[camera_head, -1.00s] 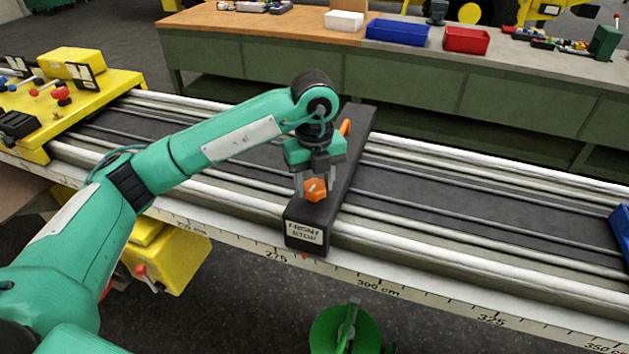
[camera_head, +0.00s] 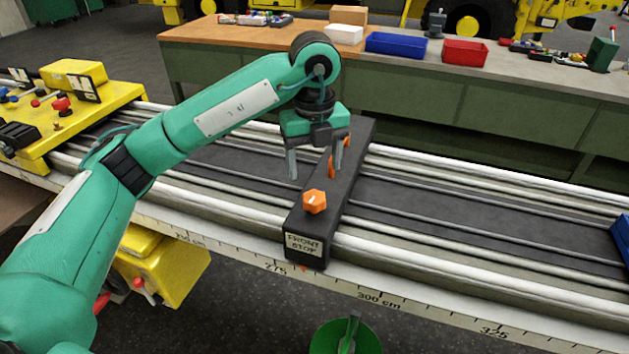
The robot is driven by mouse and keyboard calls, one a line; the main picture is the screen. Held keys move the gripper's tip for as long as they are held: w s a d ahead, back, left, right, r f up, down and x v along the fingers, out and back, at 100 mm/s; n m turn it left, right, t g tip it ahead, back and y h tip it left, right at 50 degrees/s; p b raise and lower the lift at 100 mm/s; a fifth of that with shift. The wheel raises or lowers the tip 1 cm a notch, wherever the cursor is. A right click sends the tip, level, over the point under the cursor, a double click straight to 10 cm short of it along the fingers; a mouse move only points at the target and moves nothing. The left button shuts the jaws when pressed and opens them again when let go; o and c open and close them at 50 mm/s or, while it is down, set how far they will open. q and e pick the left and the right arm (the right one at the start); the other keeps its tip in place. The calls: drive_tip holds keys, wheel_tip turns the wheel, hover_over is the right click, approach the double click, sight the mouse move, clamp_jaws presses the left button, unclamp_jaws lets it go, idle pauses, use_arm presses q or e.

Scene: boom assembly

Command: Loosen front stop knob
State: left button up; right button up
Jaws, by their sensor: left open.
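The orange front stop knob (camera_head: 315,201) sits on top of the black front stop block (camera_head: 303,227), near its labelled end. A white mark shows on the knob. My left gripper (camera_head: 314,174) is open above and behind the knob, apart from it, with its fingers pointing down and nothing between them. Another orange part (camera_head: 331,166) shows on the block farther back, partly hidden by a finger. My right gripper is not in view.
The block lies across the rails (camera_head: 430,208), above a centimetre scale (camera_head: 375,298). A yellow control panel (camera_head: 50,125) stands at the left. A blue object (camera_head: 620,236) is at the right edge. A workbench with bins stands behind.

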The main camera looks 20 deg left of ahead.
use_arm(q)
drive_tip(key=shift+r, duration=2.9)
drive_tip(key=shift+f, duration=0.1)
